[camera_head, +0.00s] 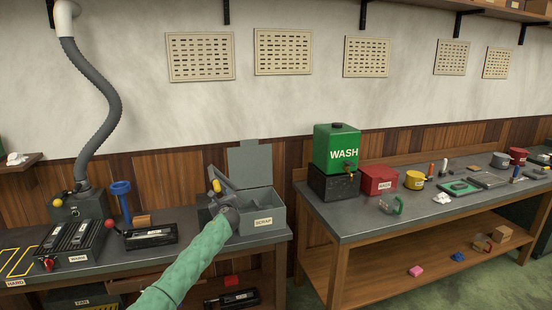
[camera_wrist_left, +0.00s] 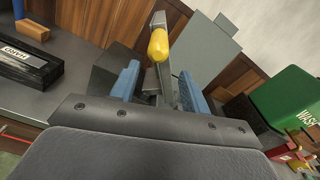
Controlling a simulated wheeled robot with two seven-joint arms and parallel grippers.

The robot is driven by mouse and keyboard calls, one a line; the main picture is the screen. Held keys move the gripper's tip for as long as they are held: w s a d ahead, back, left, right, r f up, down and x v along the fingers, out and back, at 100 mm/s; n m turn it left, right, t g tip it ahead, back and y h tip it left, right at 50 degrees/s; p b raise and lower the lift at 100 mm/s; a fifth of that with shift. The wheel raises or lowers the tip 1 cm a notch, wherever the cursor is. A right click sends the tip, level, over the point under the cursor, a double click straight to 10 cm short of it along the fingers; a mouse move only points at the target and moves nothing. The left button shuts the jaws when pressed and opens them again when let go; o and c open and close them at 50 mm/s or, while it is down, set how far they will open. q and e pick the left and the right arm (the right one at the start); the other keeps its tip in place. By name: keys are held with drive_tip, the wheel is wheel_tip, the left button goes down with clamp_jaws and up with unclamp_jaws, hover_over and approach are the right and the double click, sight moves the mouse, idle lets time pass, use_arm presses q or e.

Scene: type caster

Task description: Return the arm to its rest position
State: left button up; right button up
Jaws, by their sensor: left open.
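My left arm (camera_head: 185,265), in a green sleeve, reaches in from the bottom toward the grey scrap box (camera_head: 262,220) on the left bench. My right gripper is in neither view.
The scrap box's lid (camera_head: 250,162) stands open. A black case (camera_head: 150,236), a blue spool-like stand (camera_head: 122,200) and a ribbed unit (camera_head: 72,241) are on the left bench. A green WASH tank (camera_head: 336,149) and a red box (camera_head: 379,180) stand on the right bench.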

use_arm(q)
drive_tip(key=s+d+f+n+g+h, duration=0.25)
drive_tip(key=s+f+n, duration=0.65)
drive_tip(key=f, duration=0.5)
drive_tip(key=s+d+f+n+g+h+b, duration=0.1)
drive_tip(key=s+f+n+g, duration=0.2)
drive_tip(key=s+f+n, duration=0.8)
drive_tip(key=s+d+f+n+g+h, duration=0.1)
drive_tip(key=s+f+n+g+h, duration=0.3)
drive_tip(key=s+f, duration=1.05)
drive_tip(key=s+a+f+n+g+y+b, duration=0.1)
drive_tip(key=s+f+n+g+y, duration=0.1)
drive_tip(key=s+f, duration=2.3)
drive_tip(key=s+f+g, duration=0.1)
drive_tip(key=s+f, duration=0.3)
drive_tip(key=s, duration=0.9)
drive_tip(key=s+f+g, duration=0.2)
drive_tip(key=s+f, duration=0.2)
drive_tip(key=s, duration=0.9)
drive_tip(key=shift+s+d+f+n, duration=0.15)
drive_tip(key=shift+s+f+n, duration=0.1)
drive_tip(key=shift+f+n, duration=0.1)
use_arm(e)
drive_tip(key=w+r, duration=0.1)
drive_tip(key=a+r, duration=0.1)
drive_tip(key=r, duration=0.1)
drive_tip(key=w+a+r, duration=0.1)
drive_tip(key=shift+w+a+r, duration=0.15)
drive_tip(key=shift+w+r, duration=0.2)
